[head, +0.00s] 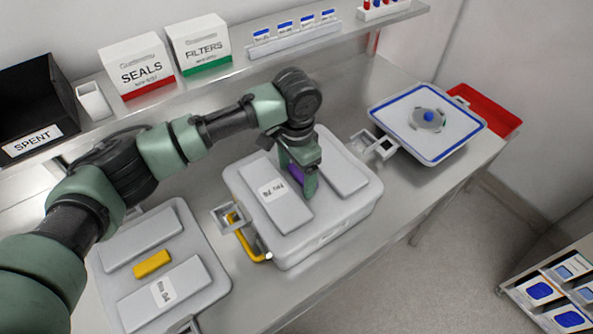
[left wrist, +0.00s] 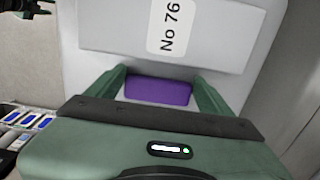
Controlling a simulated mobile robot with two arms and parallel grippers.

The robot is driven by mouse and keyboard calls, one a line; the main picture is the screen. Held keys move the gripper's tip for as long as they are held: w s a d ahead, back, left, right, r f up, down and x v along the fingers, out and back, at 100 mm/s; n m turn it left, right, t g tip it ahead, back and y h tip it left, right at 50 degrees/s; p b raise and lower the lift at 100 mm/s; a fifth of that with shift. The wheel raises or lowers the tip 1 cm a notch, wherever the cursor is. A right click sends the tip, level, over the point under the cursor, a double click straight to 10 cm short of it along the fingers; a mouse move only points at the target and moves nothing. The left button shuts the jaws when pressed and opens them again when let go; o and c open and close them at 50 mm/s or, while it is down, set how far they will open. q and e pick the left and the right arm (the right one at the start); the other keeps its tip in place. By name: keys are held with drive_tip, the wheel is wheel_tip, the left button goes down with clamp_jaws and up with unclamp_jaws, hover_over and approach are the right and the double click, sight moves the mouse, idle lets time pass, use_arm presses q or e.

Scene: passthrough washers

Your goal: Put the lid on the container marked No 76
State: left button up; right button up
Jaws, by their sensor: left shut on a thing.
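The lid marked No 76 (head: 276,193) is a pale grey plate with two raised panels and a purple handle (head: 296,175) between them. The label also shows in the left wrist view (left wrist: 171,27). My left gripper (head: 301,180) is shut on the purple handle (left wrist: 158,91), reaching down from above. The lid lies level over the grey container (head: 330,234) in the middle of the bench; I cannot tell whether it is fully seated. A yellow latch bar (head: 249,240) hangs at the container's left side. My right gripper is not in view.
Another grey lid (head: 140,238) with a yellow handle (head: 152,263) is at lower left. A blue-rimmed box (head: 396,103) with a blue knob and a red tray (head: 490,112) stand at right. A shelf behind holds SEALS (head: 140,70) and FILTERS (head: 203,46) boxes.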

use_arm(q)
drive_tip(key=shift+f, duration=0.1)
idle(0.5)
drive_tip(key=o, duration=2)
drive_tip(key=shift+s, duration=0.1)
wheel_tip(320, 180, up, 5)
drive_tip(key=p, duration=0.5)
drive_tip(key=shift+f+p, duration=0.1)
drive_tip(key=shift+p, duration=0.2)
drive_tip(key=shift+r+p, duration=0.8)
drive_tip(key=shift+r, duration=0.25)
